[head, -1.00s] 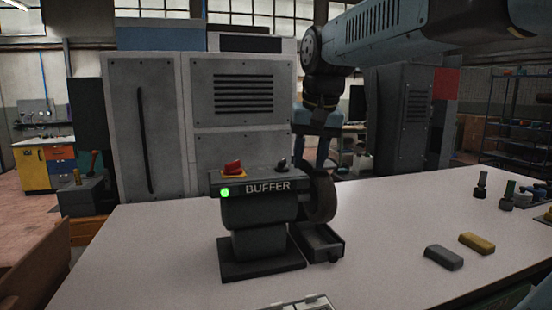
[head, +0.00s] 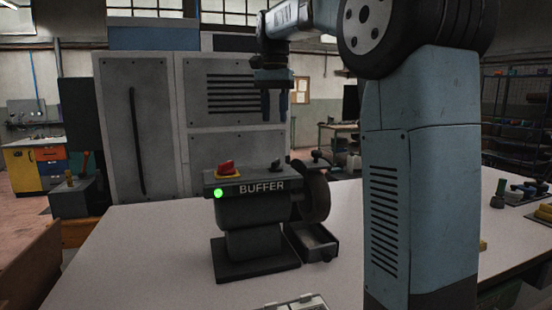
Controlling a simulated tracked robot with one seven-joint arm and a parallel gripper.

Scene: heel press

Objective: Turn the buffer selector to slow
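The buffer (head: 252,215) is a dark grey machine on the bench, with a lit green lamp and a "BUFFER" label on its front. On its top left is a red knob (head: 227,168) on a yellow plate. On its top right is a small dark selector knob (head: 276,165); its setting is too small to read. My gripper (head: 274,106) points down above the right part of the buffer, clear of the knob. Its two fingers are apart with nothing visible between them.
The buffing wheel (head: 315,196) and a tray (head: 312,242) are at the buffer's right. My arm hides much of the bench's right side. Grey cabinets (head: 140,120) stand behind. The bench top (head: 140,245) left of the buffer is clear.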

